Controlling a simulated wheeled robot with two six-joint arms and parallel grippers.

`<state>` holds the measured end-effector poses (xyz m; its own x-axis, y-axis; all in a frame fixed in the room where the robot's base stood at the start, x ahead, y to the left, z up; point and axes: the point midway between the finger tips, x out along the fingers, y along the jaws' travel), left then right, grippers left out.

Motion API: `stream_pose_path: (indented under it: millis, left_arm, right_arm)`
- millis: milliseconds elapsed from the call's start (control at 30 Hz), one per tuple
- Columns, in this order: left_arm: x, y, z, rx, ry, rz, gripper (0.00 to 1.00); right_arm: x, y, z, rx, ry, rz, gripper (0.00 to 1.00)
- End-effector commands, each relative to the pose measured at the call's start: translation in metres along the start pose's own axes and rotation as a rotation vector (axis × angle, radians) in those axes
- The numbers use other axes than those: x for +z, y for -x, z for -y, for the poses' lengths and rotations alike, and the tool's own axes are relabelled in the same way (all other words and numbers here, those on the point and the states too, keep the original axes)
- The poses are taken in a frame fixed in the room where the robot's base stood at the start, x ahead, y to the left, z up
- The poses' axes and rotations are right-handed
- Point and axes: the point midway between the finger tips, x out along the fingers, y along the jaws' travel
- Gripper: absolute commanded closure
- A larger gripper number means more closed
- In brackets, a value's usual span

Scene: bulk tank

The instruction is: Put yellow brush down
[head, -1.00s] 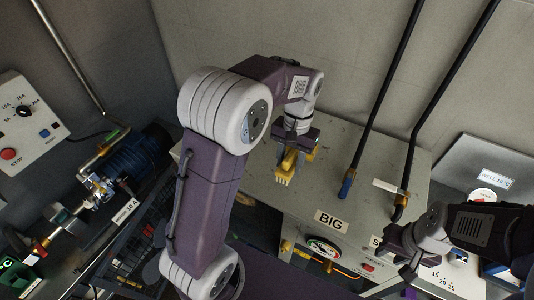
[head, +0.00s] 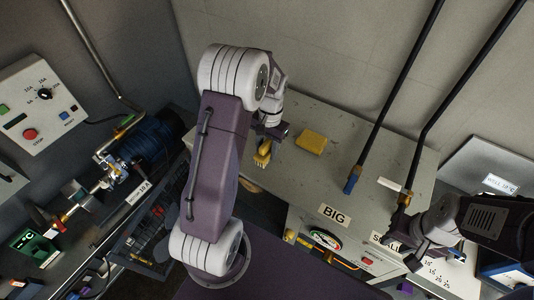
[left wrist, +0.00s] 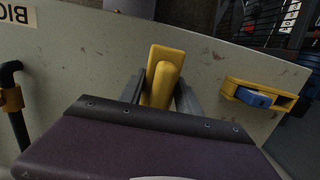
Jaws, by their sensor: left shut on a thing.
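My left gripper (head: 265,143) is shut on the yellow brush (head: 262,157), with its bristle end pointing down to the front. It is over the left part of the grey cabinet top (head: 300,180). In the left wrist view the yellow brush (left wrist: 166,72) sits between the two fingers above the grey surface. I cannot tell whether it touches the top. My right gripper (head: 408,256) is at the cabinet's front right, by the small label; its fingers are too unclear to judge.
A yellow block (head: 311,141) lies on the top, right of the brush. A yellow holder with a blue piece (left wrist: 260,96) is near the edge in the left wrist view. Two black pipes (head: 400,95) rise at the right. The top between block and BIG label (head: 333,215) is clear.

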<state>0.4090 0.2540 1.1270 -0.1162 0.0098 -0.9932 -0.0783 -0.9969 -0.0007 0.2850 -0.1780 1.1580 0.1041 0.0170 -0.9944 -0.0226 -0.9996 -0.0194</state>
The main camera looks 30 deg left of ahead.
Motion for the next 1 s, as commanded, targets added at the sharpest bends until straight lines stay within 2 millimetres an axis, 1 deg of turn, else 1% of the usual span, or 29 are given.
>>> stream_pose_path:
  millis: [33,100,200,533,567,600,633,900,967,1000]
  left_arm:
    - [0.001,-0.007,-0.001,0.002,0.000,0.008,0.93]
    - [0.000,-0.019,-0.001,0.002,0.000,0.008,0.93]
    - [-0.002,-0.031,-0.001,0.001,0.000,0.005,0.93]
    - [-0.003,-0.036,-0.001,0.000,0.000,0.002,0.93]
    - [-0.003,-0.035,-0.001,0.000,0.000,0.002,0.55]
    - [-0.003,-0.035,-0.001,0.000,0.000,0.002,0.44]
    - [-0.003,-0.035,-0.001,0.000,0.000,0.002,0.38]
    - [-0.003,-0.034,-0.001,0.000,0.000,0.002,0.38]
    - [-0.003,-0.030,-0.001,0.000,0.000,0.002,0.38]
    - [-0.004,-0.029,-0.001,0.000,0.000,-0.001,0.38]
  right_arm:
    - [-0.001,0.007,0.000,0.000,0.000,0.000,0.66]
    - [-0.001,0.011,0.000,0.000,0.000,0.000,0.66]
    - [-0.001,0.013,0.000,0.000,0.000,0.000,0.66]
    - [-0.001,0.009,0.000,0.000,0.000,0.000,0.66]
    - [-0.001,0.009,0.000,0.000,0.000,0.000,0.66]
    - [-0.001,0.010,0.000,0.000,0.000,0.000,0.66]
    - [-0.001,0.010,0.000,0.000,0.000,0.000,0.66]
    - [-0.001,0.010,0.000,0.000,0.000,0.000,0.66]
    - [-0.001,0.013,0.000,0.000,0.000,0.000,0.66]
    - [-0.001,0.009,0.000,0.000,0.000,0.000,0.66]
